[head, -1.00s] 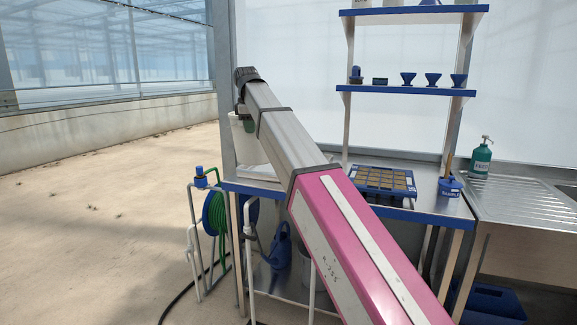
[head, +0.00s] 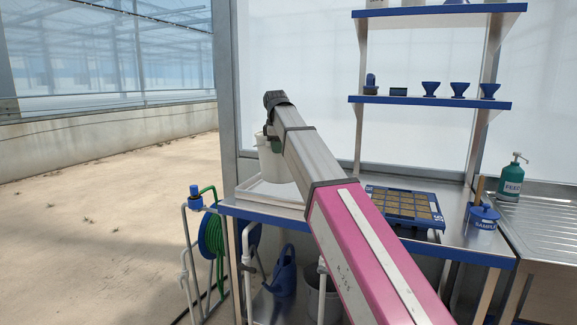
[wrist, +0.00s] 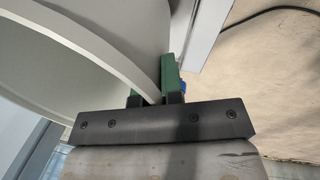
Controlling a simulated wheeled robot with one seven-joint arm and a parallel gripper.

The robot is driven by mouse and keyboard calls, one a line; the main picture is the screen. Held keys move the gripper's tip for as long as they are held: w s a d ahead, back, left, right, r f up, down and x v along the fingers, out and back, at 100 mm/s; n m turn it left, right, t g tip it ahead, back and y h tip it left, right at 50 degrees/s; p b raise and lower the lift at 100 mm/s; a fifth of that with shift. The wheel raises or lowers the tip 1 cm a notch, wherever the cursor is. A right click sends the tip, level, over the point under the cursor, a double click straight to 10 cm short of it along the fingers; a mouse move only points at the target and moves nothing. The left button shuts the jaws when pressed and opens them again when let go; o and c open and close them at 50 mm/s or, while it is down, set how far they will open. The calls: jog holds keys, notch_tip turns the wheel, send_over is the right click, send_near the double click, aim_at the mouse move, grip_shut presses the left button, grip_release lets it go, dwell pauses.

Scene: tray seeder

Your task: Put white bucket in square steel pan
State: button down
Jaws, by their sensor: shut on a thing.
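The white bucket (head: 268,160) shows in the head view at the end of my arm, above the left end of the bench. In the wrist view its pale wall and rim (wrist: 105,45) fill the upper left. My gripper (wrist: 158,85) has green fingers shut on the bucket's rim, one on each side of the wall. In the head view my gripper (head: 268,135) is partly hidden by my arm. A pale square pan (head: 260,197) lies on the bench below the bucket; my arm hides its right part. I cannot tell whether the bucket touches it.
A seed tray (head: 400,204) and a blue sample pot (head: 483,217) stand to the right on the bench (head: 450,240). Shelves (head: 430,101) with funnels rise behind. A green bottle (head: 510,182) stands by the sink. A hose reel (head: 213,240) is at the left.

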aim_at(288, 171)
jog(key=d+f, duration=0.1)
jog(key=d, duration=0.1)
jog(key=w+d+f, duration=0.1)
jog(key=d, duration=0.1)
jog(key=shift+f, duration=2.3)
jog(key=c, duration=1.3)
grip_release()
jog(key=shift+o, duration=0.2)
notch_tip(288, 171, up, 12)
jog(key=s, duration=0.2)
jog(key=shift+a, duration=0.15)
jog(key=shift+s, duration=0.1)
